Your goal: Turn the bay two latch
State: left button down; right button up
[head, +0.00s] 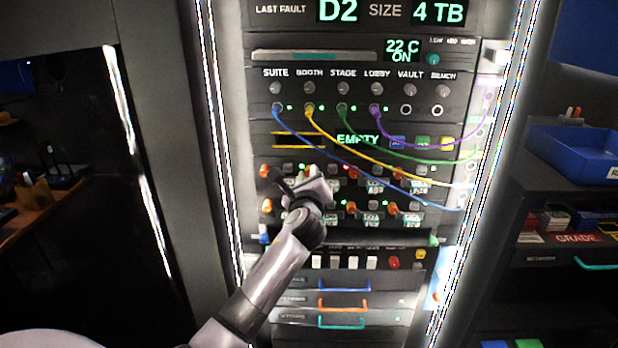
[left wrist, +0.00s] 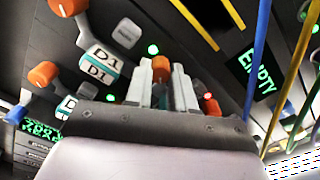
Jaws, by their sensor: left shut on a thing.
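The rack panel has two rows of drive bays with orange latch knobs, such as one at the left of the upper row (head: 264,171). My left gripper (head: 312,186) is at the upper row, just right of that knob, and covers the bay behind it. In the left wrist view its fingers (left wrist: 162,88) are shut on an orange latch knob (left wrist: 160,66), which shows between them. I cannot read this bay's number. Another bay at the left there carries D1 labels (left wrist: 98,62) and an orange knob (left wrist: 68,6). My right gripper is not in view.
Coloured cables (head: 400,158) hang in loops across the panel above and right of my gripper. Below are a row of white switches (head: 345,262), a red button (head: 393,262) and drawers with coloured handles (head: 343,304). A blue bin (head: 575,150) stands on a shelf at right.

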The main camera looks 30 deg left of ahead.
pick_arm(q)
jog(key=n+b, duration=0.4)
jog(key=n, duration=1.3)
jog(key=shift+d+f+n+b, duration=0.1)
jog(key=shift+n+b, duration=0.2)
jog(key=shift+b, duration=0.05)
dwell(0.5)
jog(key=c, duration=1)
grip_release()
jog(key=shift+o, duration=0.2)
